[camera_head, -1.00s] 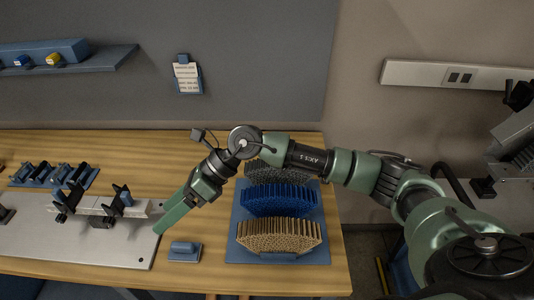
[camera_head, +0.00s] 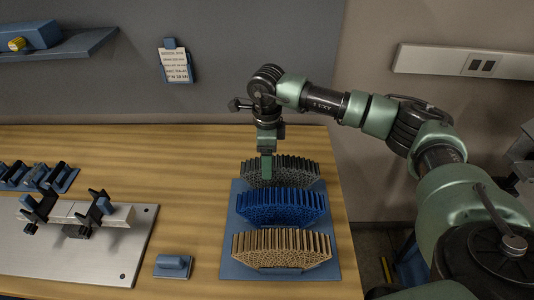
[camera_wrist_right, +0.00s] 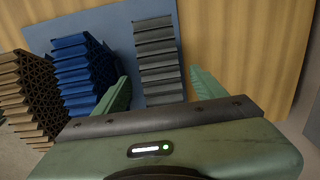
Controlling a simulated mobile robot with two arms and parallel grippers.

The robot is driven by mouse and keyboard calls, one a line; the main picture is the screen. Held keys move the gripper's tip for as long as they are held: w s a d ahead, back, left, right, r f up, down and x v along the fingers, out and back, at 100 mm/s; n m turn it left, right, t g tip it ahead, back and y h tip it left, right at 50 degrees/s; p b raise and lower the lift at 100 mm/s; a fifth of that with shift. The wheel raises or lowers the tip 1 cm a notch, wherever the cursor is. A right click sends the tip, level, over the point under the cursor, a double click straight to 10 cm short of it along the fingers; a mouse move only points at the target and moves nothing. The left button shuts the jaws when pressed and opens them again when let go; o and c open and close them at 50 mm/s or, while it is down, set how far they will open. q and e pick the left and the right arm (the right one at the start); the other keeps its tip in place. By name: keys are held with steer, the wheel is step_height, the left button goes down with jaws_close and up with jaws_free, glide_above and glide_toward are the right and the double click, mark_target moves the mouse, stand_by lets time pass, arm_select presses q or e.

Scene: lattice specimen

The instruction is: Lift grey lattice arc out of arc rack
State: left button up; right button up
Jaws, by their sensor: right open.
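The grey lattice arc (camera_head: 295,172) stands at the back of the blue arc rack (camera_head: 230,240), behind a blue lattice arc (camera_head: 284,208) and a tan one (camera_head: 284,250). My right gripper (camera_head: 267,172) points down at the left part of the grey arc and hides some of it. In the right wrist view, the grey arc (camera_wrist_right: 158,55) lies between the two green fingers of the open gripper (camera_wrist_right: 160,78), with gaps on both sides. The blue arc (camera_wrist_right: 85,72) is just left of the left finger. My left gripper is out of view.
A metal plate (camera_head: 70,262) with a dark-clamped fixture lies at the left. A small blue block (camera_head: 173,265) sits between plate and rack. A wall shelf (camera_head: 75,48) is at upper left.

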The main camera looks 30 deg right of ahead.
step_height(320, 180, down, 5)
steer(key=shift+w+d+f+p, duration=0.1)
steer(key=shift+p, duration=0.65)
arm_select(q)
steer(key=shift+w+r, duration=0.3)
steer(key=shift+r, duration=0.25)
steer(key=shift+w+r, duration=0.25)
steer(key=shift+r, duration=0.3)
arm_select(e)
steer(key=shift+f, duration=0.5)
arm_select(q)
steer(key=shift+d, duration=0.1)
arm_select(e)
steer(key=c, duration=1.5)
steer(key=o, duration=0.9)
steer(key=shift+c, duration=0.2)
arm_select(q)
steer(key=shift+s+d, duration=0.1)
arm_select(e)
steer(key=c, duration=0.7)
